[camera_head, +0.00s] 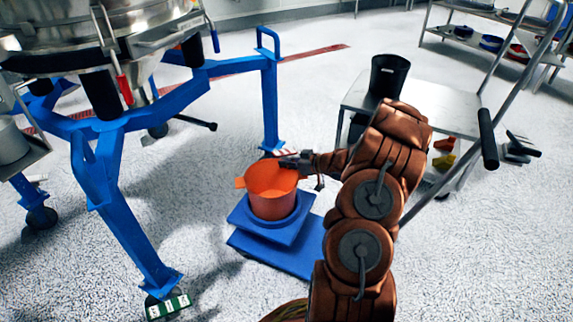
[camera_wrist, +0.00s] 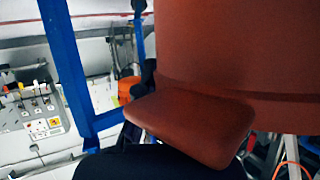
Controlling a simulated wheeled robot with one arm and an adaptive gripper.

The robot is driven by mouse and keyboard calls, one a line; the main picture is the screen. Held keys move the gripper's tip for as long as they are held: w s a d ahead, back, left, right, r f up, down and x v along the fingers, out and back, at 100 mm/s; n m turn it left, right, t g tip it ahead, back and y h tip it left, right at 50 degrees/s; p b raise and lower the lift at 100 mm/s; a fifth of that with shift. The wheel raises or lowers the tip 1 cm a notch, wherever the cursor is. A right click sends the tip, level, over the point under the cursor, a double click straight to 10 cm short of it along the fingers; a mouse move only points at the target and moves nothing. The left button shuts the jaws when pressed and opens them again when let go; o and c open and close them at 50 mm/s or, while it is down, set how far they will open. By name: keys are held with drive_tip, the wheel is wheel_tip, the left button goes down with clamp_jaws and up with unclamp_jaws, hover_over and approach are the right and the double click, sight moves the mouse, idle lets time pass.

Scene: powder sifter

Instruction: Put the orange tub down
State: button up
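The orange tub (camera_head: 272,203) is upright, with its open top facing up and a flat tab handle (camera_head: 240,183) on its left. It appears over the blue stepped stand (camera_head: 243,222); I cannot tell whether its base touches it. My gripper (camera_head: 291,162) is at the tub's back right rim, shut on the tab handle there, which it mostly hides in the head view. In the wrist view the tub's wall (camera_wrist: 235,45) fills the upper right, with the tab (camera_wrist: 190,125) against my dark gripper (camera_wrist: 150,163). The inner fingertip contact is not clear.
The sifter's blue frame (camera_head: 205,75) stands left, with one leg (camera_head: 270,100) just behind the tub. A metal table (camera_head: 440,110) with a black bin (camera_head: 388,75) stands right. Steel shelves (camera_head: 490,45) are at the back right. Speckled floor in front is open.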

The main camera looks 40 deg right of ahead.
drive_tip(key=o, duration=0.4)
drive_tip(key=shift+s+r, duration=0.1)
drive_tip(key=shift+s, duration=0.05)
drive_tip(key=p+v, duration=0.4)
drive_tip(key=v, duration=0.7)
drive_tip(key=shift+s+d+r, duration=0.2)
drive_tip(key=shift+s, duration=0.1)
drive_tip(key=w+d+r+g+h, duration=0.1)
drive_tip(key=w+r+g+h, duration=0.1)
drive_tip(key=w+r+h, duration=0.35)
drive_tip(key=s+a+r+m+g+h, duration=0.3)
drive_tip(key=a+r+g+h, duration=0.1)
drive_tip(key=a+r, duration=0.15)
drive_tip(key=s+a+r+g+y, duration=0.1)
drive_tip(key=s+a+g, duration=0.2)
drive_tip(key=s+a, duration=0.7)
drive_tip(key=s+a+r+g+y, duration=0.2)
drive_tip(key=s+a+g, duration=0.2)
drive_tip(key=s+a, duration=0.7)
drive_tip(key=s+a+r+g+y, duration=0.2)
drive_tip(key=s+a+g, duration=0.1)
drive_tip(key=s+a, duration=0.7)
drive_tip(key=shift+s+a, duration=0.15)
drive_tip(key=shift+s, duration=1.45)
